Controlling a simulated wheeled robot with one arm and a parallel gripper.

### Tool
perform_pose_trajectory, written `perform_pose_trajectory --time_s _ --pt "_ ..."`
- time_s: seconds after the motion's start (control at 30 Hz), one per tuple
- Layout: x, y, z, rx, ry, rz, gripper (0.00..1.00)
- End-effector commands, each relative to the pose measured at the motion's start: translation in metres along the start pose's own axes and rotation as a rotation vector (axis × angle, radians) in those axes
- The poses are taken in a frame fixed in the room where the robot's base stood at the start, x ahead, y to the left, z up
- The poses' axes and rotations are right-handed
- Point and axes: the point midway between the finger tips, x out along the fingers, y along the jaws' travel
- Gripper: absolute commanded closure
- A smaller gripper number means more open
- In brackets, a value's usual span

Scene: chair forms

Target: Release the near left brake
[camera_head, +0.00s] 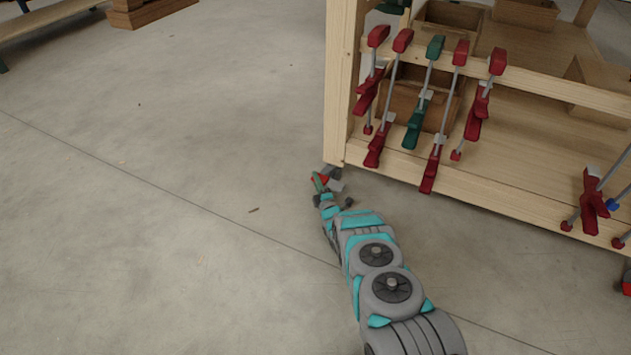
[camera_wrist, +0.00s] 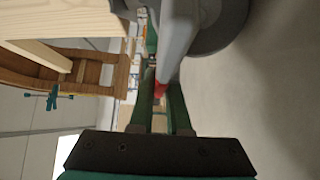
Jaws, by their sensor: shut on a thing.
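The wooden cart (camera_head: 333,100) stands on a caster (camera_head: 335,186) at its near left corner. The red brake lever (camera_head: 320,180) sits at the left side of this caster. My gripper (camera_head: 319,186) reaches low to the floor at the caster. In the wrist view, the green fingers of my gripper (camera_wrist: 162,92) are closed about the small red lever (camera_wrist: 160,88), which is mostly hidden between them. The caster's grey bracket (camera_wrist: 178,38) and dark wheel (camera_wrist: 222,28) show just beyond. The angle of the lever is hard to tell.
Red and green clamps (camera_head: 430,90) hang on the cart's rail above the lower shelf. Another caster with a red part (camera_head: 627,286) shows at the right edge. A bench (camera_head: 50,18) stands at the back left. The concrete floor (camera_head: 150,200) to the left is clear.

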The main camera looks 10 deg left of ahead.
Motion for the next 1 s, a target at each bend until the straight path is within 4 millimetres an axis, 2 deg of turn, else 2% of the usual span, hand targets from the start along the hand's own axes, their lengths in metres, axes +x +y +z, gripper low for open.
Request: perform_pose_trajectory --time_s 0.3,0.77,0.8,1.0 --pt "-0.0005 0.0054 0.0018 0.082 -0.002 0.084 1.00" --pt "-0.0009 0.0060 0.0024 0.095 -0.003 0.095 1.00" --pt "-0.0009 0.0060 0.0024 0.095 -0.003 0.095 0.83" --pt "-0.0008 0.0059 0.0018 0.094 -0.002 0.094 0.60"
